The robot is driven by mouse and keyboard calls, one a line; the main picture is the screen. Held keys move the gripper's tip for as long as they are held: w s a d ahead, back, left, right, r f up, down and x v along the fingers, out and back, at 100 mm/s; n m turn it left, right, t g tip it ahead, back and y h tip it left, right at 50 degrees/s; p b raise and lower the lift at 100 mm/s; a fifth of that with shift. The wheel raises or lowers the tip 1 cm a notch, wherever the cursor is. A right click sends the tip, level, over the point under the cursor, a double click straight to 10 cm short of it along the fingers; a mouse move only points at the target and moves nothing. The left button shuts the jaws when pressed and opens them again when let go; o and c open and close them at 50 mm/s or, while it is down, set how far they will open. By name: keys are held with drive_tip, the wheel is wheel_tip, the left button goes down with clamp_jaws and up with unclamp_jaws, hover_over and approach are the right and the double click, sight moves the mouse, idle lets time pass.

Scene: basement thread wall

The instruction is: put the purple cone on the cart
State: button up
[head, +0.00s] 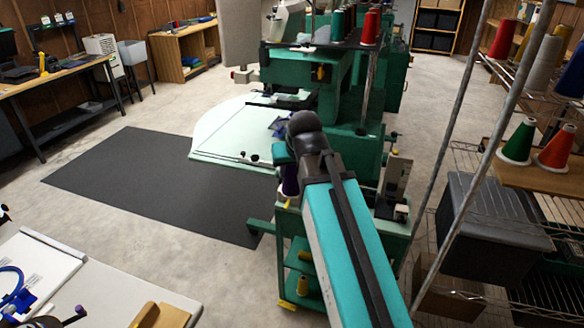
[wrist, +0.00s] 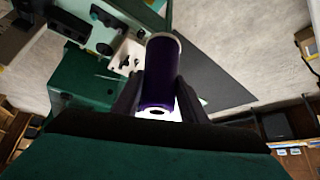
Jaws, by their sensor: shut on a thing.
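The purple cone (wrist: 160,68) is between the two dark fingers of my gripper (wrist: 158,95) in the wrist view, with its pale end rim showing. My gripper is shut on it. In the head view a dark purple part of the cone (head: 290,183) shows just below my gripper (head: 284,160), partly hidden by my arm. The green cart (head: 302,264) stands below and beside the sewing machine, under the cone. My arm covers much of its top and right side. I cannot tell whether the cone touches the cart.
A green embroidery machine (head: 300,75) with a white table (head: 235,135) stands just beyond. Its rack holds red and green cones. A wire rack (head: 520,75) with cones stands at right. A black mat (head: 150,185) lies on open floor.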

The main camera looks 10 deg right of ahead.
drive_tip(key=shift+s+r+p, duration=0.15)
drive_tip(key=shift+r+p, duration=1.4)
drive_tip(key=shift+r, duration=0.15)
